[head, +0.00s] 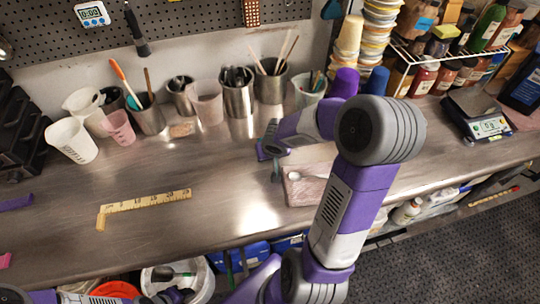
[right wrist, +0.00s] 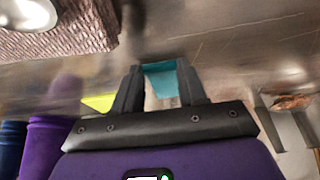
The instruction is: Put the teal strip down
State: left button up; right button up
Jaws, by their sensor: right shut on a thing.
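My right gripper (right wrist: 163,95) is shut on the teal strip (right wrist: 165,80), which shows between its two fingers in the right wrist view. In the head view the right gripper (head: 271,151) is low over the middle of the metal bench, just left of a pinkish woven block. My arm and gripper hide much of the strip there, and I cannot tell whether it touches the bench. My left arm runs along the bottom left edge of the head view; its fingers cannot be made out.
The woven block (head: 298,190) carries a white spoon. A yellow folding ruler (head: 145,201) and a purple strip (head: 15,202) lie to the left. Cups and tool pots stand along the back wall; a scale (head: 480,120) is at right. Bench between ruler and gripper is clear.

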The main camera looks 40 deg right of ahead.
jog(key=shift+f, duration=0.2)
jog(key=o, duration=1)
jog(key=shift+r, duration=0.1)
